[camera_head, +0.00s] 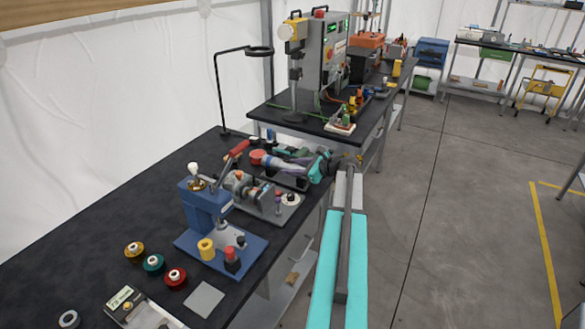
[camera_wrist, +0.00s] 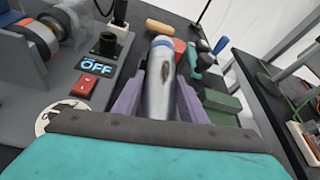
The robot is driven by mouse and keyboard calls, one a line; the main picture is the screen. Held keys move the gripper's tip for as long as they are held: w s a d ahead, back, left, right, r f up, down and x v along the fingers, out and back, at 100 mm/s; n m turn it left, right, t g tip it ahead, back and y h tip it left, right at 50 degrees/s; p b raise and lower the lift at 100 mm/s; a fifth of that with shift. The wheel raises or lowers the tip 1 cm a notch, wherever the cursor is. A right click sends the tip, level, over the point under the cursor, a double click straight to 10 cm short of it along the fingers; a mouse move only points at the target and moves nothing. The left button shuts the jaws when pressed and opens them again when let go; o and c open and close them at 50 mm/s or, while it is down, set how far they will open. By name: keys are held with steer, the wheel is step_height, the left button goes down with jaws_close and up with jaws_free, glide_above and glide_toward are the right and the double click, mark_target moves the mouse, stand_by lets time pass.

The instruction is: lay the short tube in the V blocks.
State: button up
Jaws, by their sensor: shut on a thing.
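A silver tube (camera_wrist: 158,90) with a blue end and a dark brown patch lies between the two lavender fingers of my gripper (camera_wrist: 160,84), which are shut on it. In the head view my teal gripper (camera_head: 296,160) reaches in from the right over the bench. The tube (camera_head: 279,168) shows there as a pale length pointing left, roughly level. A dark block (camera_head: 288,181) shows just below the tube; it may be the V blocks. I cannot tell whether the tube touches it. The tube's near end is hidden by my gripper in the wrist view.
A grey machine with an OFF label (camera_wrist: 95,67) and red switch stands close left of my gripper. A green block (camera_wrist: 219,101) lies to the right. A blue press (camera_head: 206,212) and several coloured spools (camera_head: 154,264) stand nearer on the black bench. Floor (camera_head: 450,220) at right is clear.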

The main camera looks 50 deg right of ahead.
steer(key=o, duration=1.4)
steer(key=shift+f, duration=0.1)
steer(key=b+v, duration=0.3)
steer(key=v, duration=1.1)
steer(key=shift+a, duration=0.1)
